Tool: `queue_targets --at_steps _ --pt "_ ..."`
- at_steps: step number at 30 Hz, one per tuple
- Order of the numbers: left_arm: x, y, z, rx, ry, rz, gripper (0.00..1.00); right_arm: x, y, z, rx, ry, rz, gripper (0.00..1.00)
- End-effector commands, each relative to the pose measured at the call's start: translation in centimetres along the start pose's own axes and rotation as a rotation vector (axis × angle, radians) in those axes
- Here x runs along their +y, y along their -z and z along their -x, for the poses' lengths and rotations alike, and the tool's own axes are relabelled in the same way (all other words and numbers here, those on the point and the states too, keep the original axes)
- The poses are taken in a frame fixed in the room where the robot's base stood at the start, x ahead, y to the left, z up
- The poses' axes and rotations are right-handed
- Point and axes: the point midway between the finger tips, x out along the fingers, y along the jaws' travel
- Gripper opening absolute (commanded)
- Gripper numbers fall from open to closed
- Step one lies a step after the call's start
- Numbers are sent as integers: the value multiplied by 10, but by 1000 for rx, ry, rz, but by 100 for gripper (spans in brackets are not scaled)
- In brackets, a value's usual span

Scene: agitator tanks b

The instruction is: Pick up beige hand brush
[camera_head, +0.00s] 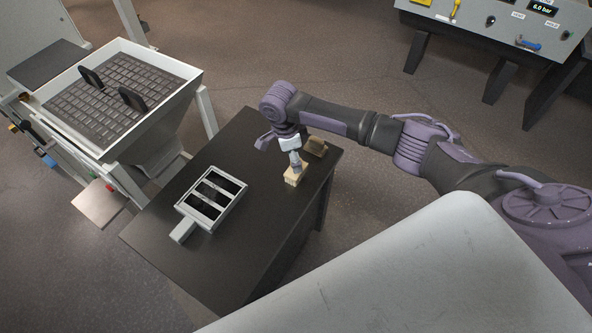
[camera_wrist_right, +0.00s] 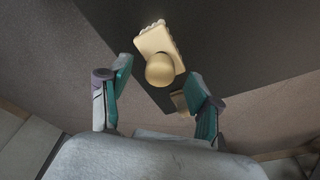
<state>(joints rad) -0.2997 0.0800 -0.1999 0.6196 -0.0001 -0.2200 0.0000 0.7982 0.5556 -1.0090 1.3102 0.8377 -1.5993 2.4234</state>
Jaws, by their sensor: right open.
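The beige hand brush (camera_head: 293,179) rests on the dark table near its right edge. In the right wrist view the brush (camera_wrist_right: 153,38) shows a pale block with a rounded knob (camera_wrist_right: 160,69) on it and a bristle-like edge. My right gripper (camera_head: 296,161) points down just above the brush and hides part of it. Its two fingers stand apart in the right wrist view (camera_wrist_right: 160,72), with the knob seen between the fingertips and nothing held. Whether they touch the knob cannot be told. My left gripper is not in view.
A browner block-like object (camera_head: 316,147) sits behind the brush, close to the gripper. A grey divided frame with a handle (camera_head: 212,200) lies on the table (camera_head: 225,255). A hopper with a grate (camera_head: 120,95) stands left. A control panel (camera_head: 500,22) is at the back right.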

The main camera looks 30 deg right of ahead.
Motion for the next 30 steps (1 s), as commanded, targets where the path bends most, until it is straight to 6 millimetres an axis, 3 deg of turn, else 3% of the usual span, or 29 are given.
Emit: queue_targets --at_steps 6,14,25,30 --pt "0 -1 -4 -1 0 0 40 0 2 -27 1 1 1 63" --pt "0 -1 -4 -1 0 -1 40 0 2 -29 0 1 1 63" --pt "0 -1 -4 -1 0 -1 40 0 2 -28 0 1 1 2" --pt "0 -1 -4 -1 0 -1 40 0 2 -28 0 2 1 0"
